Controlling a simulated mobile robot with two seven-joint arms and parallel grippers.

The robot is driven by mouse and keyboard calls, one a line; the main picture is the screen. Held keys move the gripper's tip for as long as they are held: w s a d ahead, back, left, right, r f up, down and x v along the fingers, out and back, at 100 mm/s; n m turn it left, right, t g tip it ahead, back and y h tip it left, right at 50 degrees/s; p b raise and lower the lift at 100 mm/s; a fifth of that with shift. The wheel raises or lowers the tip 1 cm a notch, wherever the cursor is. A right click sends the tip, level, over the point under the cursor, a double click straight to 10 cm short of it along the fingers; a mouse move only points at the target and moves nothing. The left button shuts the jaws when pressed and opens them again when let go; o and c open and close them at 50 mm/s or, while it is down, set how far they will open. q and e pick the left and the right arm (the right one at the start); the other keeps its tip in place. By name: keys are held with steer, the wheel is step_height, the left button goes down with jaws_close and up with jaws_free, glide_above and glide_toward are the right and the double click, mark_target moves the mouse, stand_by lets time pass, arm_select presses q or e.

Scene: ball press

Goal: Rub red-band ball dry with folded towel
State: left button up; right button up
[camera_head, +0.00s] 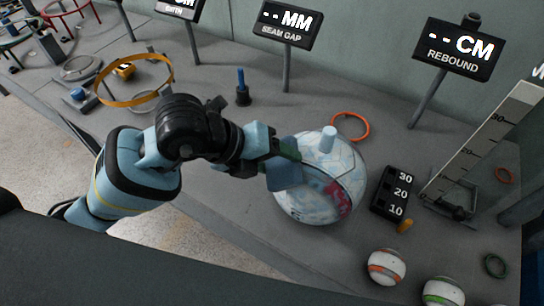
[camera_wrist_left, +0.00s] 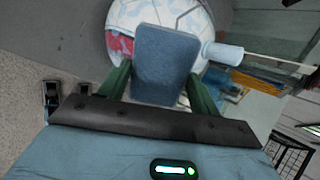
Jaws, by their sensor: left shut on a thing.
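My left gripper (camera_head: 280,155) is shut on a blue folded towel (camera_head: 286,175), also seen in the left wrist view (camera_wrist_left: 166,62) between the green fingers. The towel is at the left side of a large white and pale-blue panelled ball (camera_head: 310,204) with a pink-red patch and a pale blue plug on top. The towel overlaps this ball in both views; I cannot tell whether they touch. A small white ball with an orange-red band (camera_head: 386,266) sits at the front right of the table, apart from the gripper. My right gripper is not in view.
A ball with a green band (camera_head: 443,292) sits at the front right. A black 10-20-30 block (camera_head: 392,193), an orange ring (camera_head: 350,126) and a tall scale (camera_head: 484,140) stand near the large ball. A yellow hoop (camera_head: 135,101) stands at the left. Sign posts line the back.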

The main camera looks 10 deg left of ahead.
arm_select(q)
steer(key=shift+w+d+f, duration=0.15)
steer(key=shift+d+f, duration=0.1)
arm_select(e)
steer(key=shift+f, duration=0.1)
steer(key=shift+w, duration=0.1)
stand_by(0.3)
arm_select(q)
steer(key=shift+d, duration=0.1)
steer(key=shift+s+d+p, duration=0.3)
steer(key=shift+s, duration=0.35)
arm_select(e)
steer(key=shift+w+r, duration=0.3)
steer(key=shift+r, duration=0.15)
arm_select(q)
steer(key=shift+w+a, duration=0.1)
steer(key=shift+w, duration=0.05)
steer(key=shift+w+a, duration=0.4)
steer(key=shift+w, duration=0.2)
steer(key=shift+w+a, duration=0.35)
steer(key=shift+w, duration=0.25)
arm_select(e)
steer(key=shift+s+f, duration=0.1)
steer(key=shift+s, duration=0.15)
arm_select(q)
steer(key=shift+s, duration=0.1)
